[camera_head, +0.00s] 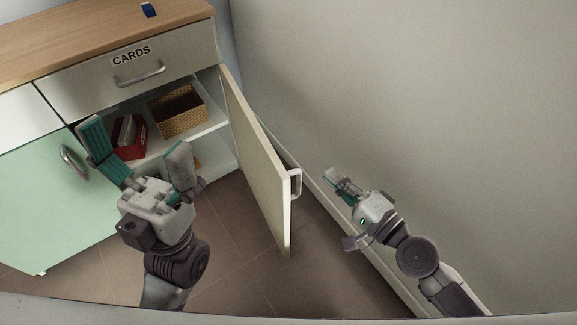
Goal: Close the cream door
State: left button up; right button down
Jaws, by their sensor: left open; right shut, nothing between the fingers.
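The cream door (258,150) stands wide open, swung out from the right side of the cabinet. Its metal handle (296,183) is on the face turned toward the wall. My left gripper (140,157) is open and empty in front of the open compartment, to the left of the door and apart from it. My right gripper (338,180) is shut and empty, to the right of the door between its handle and the wall. It appears apart from the handle.
The open compartment holds a red box (129,137) and a wicker basket (180,111) on a shelf (207,122). A drawer labelled CARDS (185,61) is above, a green door (50,200) to the left. A blue block (149,10) lies on the worktop (80,30). The wall (430,110) limits room on the right.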

jog(key=w+a+p, duration=0.1)
jog(key=w+a, duration=0.4)
jog(key=a, duration=0.5)
jog(key=shift+w, duration=0.25)
jog(key=shift+s+p, duration=0.1)
jog(key=shift+p, duration=0.2)
